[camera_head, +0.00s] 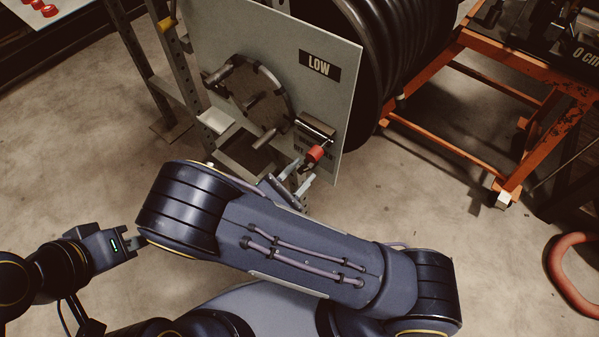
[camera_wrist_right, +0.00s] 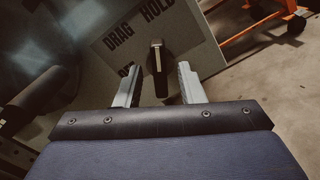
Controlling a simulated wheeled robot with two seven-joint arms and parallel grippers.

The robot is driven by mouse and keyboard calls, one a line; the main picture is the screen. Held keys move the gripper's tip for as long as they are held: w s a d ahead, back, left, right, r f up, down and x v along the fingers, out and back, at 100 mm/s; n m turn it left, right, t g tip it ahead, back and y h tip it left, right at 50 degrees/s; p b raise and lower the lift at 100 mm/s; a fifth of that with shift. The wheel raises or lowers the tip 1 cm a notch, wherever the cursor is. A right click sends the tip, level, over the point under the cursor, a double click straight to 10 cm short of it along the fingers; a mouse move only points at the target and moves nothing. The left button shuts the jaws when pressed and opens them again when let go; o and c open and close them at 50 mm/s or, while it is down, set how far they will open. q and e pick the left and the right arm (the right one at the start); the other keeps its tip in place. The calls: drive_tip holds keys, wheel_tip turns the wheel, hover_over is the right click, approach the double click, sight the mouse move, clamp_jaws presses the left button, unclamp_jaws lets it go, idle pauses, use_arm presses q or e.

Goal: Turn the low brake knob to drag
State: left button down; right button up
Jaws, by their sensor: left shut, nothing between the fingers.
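The low brake knob (camera_head: 316,153) shows red in the head view, at the lower right of the grey panel (camera_head: 215,40) marked LOW. In the right wrist view the knob (camera_wrist_right: 158,80) is a dark upright bar between my fingers. The words DRAG and HOLD stand above it, with another label partly hidden at lower left. Which word the knob points to I cannot tell. My right gripper (camera_head: 301,173) is open, its two fingers (camera_wrist_right: 157,67) on either side of the knob with gaps showing. My left gripper (camera_head: 132,243) is shut and empty, away from the panel at lower left.
A round hub with handles (camera_head: 257,92) sits on the panel left of the knob. A large black hose reel (camera_head: 400,40) stands behind the panel. An orange cart (camera_head: 470,150) is at right, and a red hose loop (camera_head: 560,270) lies at lower right. Open floor lies between.

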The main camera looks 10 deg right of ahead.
clamp_jaws()
idle(0.4)
drive_tip(key=shift+r+n+p, duration=0.15)
drive_tip(key=shift+n+p, duration=0.6)
drive_tip(key=shift+n, duration=0.05)
drive_tip(key=n+p, duration=0.2)
drive_tip(key=n, duration=0.1)
drive_tip(key=n+p, duration=0.2)
drive_tip(key=n, duration=0.2)
drive_tip(key=shift+n+p, duration=0.6)
drive_tip(key=shift+n, duration=0.9)
drive_tip(key=shift+f, duration=0.2)
